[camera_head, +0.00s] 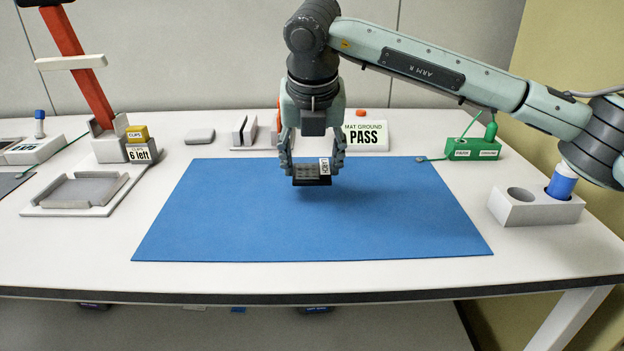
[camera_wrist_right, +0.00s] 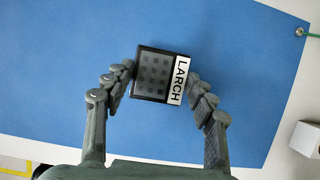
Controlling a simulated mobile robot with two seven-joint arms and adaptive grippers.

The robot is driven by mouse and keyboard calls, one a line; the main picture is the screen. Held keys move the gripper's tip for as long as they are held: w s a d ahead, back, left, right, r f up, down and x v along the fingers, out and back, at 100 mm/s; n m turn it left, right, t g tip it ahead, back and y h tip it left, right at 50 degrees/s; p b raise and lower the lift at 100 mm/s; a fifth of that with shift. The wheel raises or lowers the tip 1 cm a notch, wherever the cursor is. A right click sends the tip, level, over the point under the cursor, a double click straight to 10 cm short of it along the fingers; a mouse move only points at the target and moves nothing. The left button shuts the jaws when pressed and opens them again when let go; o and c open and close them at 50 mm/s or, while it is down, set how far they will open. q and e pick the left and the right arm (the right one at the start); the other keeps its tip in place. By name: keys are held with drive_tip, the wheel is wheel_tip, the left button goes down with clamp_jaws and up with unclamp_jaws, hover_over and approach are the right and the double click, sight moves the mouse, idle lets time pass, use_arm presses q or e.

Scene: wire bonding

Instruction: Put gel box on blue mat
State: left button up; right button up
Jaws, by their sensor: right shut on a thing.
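The gel box (camera_head: 309,172) is a small dark box with a grid of dark squares on top and a white label reading LARCH. My right gripper (camera_head: 311,166) is shut on it, with a finger on each side, and holds it over the upper middle of the blue mat (camera_head: 300,225). In the right wrist view the gel box (camera_wrist_right: 152,75) sits between the fingertips of the right gripper (camera_wrist_right: 160,82), with the blue mat (camera_wrist_right: 50,70) behind it. A small gap between box and mat seems to show, but its height is hard to tell. My left gripper is not in view.
Behind the mat stand a MAT GROUND PASS sign (camera_head: 366,137) and a slotted grey holder (camera_head: 244,132). A green box (camera_head: 472,149) and a white block with a blue bottle (camera_head: 562,184) are on the right. A grey tray (camera_head: 85,192) lies left. The mat is otherwise clear.

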sight(312, 172)
drive_tip(key=shift+f, duration=0.35)
wheel_tip(312, 172, down, 2)
drive_tip(key=shift+f, duration=0.6)
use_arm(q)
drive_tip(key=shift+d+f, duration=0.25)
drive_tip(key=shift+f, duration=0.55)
use_arm(e)
drive_tip(key=shift+f, duration=0.1)
drive_tip(key=o, duration=1.1)
drive_tip(key=shift+c, duration=0.2)
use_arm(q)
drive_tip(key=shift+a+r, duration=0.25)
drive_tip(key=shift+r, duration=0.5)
use_arm(e)
drive_tip(key=shift+o, duration=0.5)
